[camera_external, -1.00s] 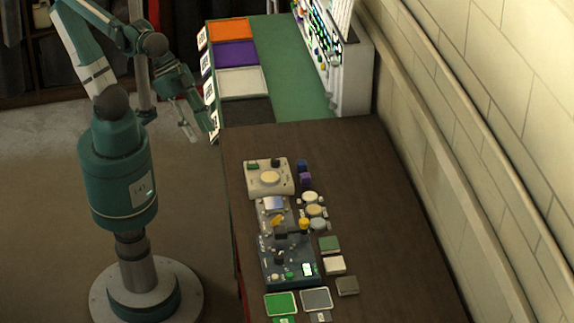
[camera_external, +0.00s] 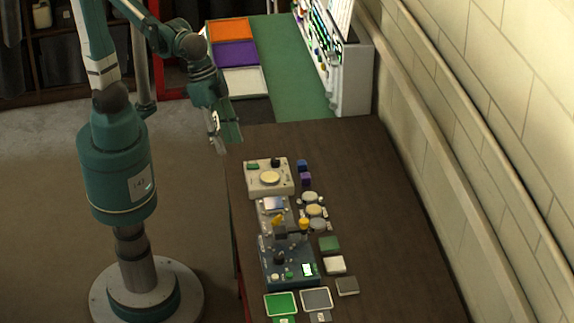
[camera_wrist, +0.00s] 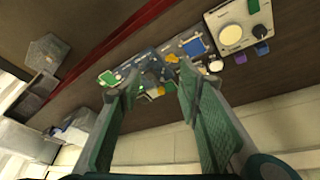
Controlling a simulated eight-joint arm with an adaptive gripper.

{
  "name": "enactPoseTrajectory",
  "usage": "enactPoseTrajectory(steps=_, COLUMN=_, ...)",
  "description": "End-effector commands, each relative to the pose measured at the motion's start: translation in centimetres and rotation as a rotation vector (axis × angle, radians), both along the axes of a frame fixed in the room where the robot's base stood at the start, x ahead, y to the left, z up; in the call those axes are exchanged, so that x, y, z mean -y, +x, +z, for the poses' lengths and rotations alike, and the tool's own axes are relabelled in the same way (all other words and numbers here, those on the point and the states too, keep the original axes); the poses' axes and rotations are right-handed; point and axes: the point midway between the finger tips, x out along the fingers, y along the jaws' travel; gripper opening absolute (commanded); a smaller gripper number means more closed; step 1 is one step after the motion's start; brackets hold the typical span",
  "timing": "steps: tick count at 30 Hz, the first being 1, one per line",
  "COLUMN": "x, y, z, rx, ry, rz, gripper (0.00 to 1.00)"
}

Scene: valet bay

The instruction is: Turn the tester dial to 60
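A dark blue-grey box (camera_external: 270,272) with a black knob (camera_external: 279,257), a lit screen (camera_external: 307,269) and a green button stands on the brown bench. A cream box (camera_external: 257,186) with a large round pale disc (camera_external: 270,178) and a small black knob (camera_external: 276,162) stands farther back; it also shows in the wrist view (camera_wrist: 221,19). I cannot read which one is the tester, nor any dial setting. My gripper (camera_external: 217,147) is in the air near the bench's left edge, apart from both boxes. In the wrist view its fingers (camera_wrist: 158,77) are spread and empty, partly hiding the dark box.
A grey panel (camera_external: 263,213) with a yellow lever sits between the boxes. Round pale discs (camera_external: 314,211), small blocks and green and grey pads (camera_external: 281,304) lie around them. Orange, purple and white trays (camera_external: 243,82) are at the back. The bench's right side is clear.

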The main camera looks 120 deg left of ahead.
Motion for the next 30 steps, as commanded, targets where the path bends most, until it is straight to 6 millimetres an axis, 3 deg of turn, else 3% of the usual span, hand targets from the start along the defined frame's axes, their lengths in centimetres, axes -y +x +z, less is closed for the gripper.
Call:
enactPoseTrajectory(steps=14, x=1.9, y=7.3, z=-1.0, rx=-0.093, ry=-0.020, rz=0.053, gripper=0.34)
enactPoseTrajectory(steps=30, x=4.4, y=14.9, z=-4.4, rx=-0.197, ry=-0.031, rz=0.116, gripper=0.34)
